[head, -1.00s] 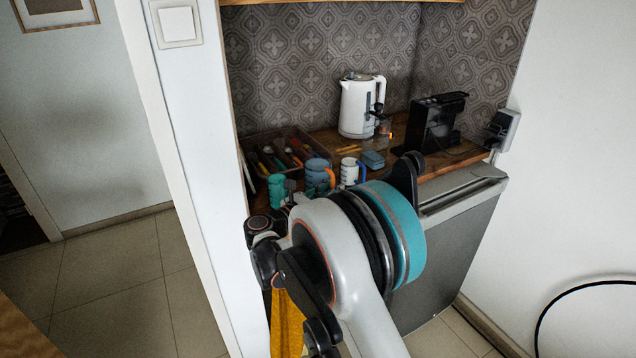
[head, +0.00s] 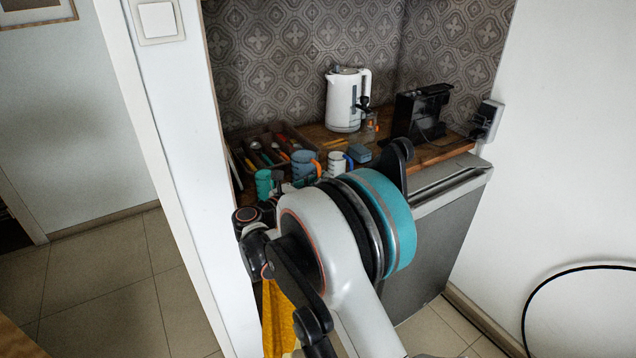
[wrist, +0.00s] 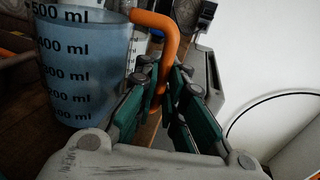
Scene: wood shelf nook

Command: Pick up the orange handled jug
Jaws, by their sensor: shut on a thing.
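The blue jug with black measuring marks (wrist: 85,65) stands at the left of the wrist view. Its orange handle (wrist: 167,35) curves out from the rim and down between my fingers. My gripper (wrist: 165,103), with green finger pads, is shut on that handle. In the head view the jug (head: 303,163) is on the wooden counter, its orange handle showing at its right side. My arm hides my fingertips there. I cannot tell whether its base touches the counter.
A teal jug (head: 264,184) is left of the blue one, and a white mug with a blue handle (head: 337,163) is right. Behind are a cutlery tray (head: 240,157), a white kettle (head: 343,103) and a black coffee machine (head: 418,116). A wall edge (head: 172,170) borders the left.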

